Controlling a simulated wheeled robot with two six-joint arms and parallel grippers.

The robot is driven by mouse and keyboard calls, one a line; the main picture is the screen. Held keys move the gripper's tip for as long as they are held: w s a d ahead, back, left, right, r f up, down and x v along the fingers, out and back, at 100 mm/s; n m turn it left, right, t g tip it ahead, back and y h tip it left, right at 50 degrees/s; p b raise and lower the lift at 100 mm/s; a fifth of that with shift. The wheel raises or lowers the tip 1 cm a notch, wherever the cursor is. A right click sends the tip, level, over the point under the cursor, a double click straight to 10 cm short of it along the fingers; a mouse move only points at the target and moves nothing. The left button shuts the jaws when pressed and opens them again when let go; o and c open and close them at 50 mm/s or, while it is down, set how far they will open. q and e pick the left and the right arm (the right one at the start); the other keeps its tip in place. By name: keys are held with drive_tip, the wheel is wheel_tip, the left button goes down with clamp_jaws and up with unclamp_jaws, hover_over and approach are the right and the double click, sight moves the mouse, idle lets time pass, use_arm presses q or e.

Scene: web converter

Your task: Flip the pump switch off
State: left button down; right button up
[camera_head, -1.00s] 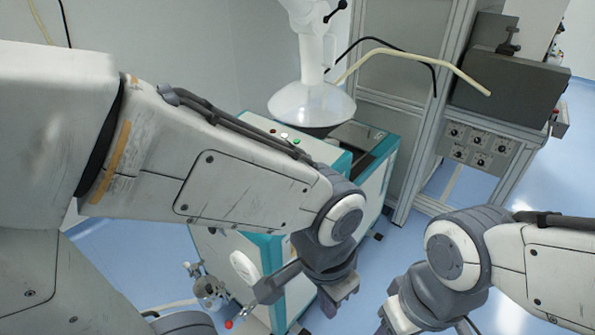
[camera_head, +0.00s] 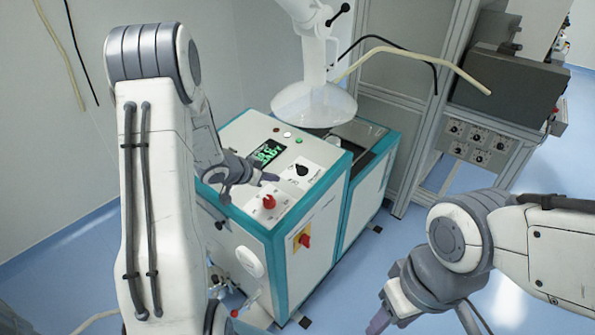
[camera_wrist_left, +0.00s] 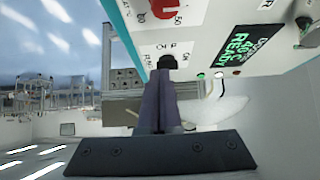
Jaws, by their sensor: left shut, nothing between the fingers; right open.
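The pump switch is a black rotary knob (camera_head: 302,170) on a white label on the sloping top panel of the white and teal machine (camera_head: 285,205). In the left wrist view the black knob (camera_wrist_left: 167,62) is straight beyond the fingertips, its lower part hidden by them. My left gripper (camera_head: 276,178) is shut and empty, its tips just left of the knob in the head view. Whether they touch it I cannot tell, nor can I read which way the knob points. My right gripper (camera_head: 378,324) is open, low at the bottom, away from the machine.
A red knob (camera_head: 268,202) is nearer on the same panel, and a green-lit display (camera_head: 268,153) is behind. A red switch on a yellow plate (camera_head: 304,241) is on the front. A white funnel hood (camera_head: 313,104) hangs over the machine's back. A metal frame stands at the right.

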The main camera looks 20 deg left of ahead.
sight(305, 174)
use_arm(q)
drive_tip(key=p+x, duration=0.1)
drive_tip(key=x, duration=0.8)
drive_tip(key=shift+w+d+f, duration=0.1)
drive_tip(key=shift+w+f, duration=0.05)
drive_tip(key=w, duration=0.1)
drive_tip(key=w+d+p, duration=0.1)
drive_tip(key=w, duration=0.1)
drive_tip(key=shift+w, duration=0.1)
drive_tip(key=shift+w+d+p, duration=0.2)
drive_tip(key=shift+w+p, duration=0.15)
drive_tip(key=shift+w, duration=0.1)
use_arm(e)
wheel_tip(305, 174, up, 3)
drive_tip(key=shift+f, duration=0.2)
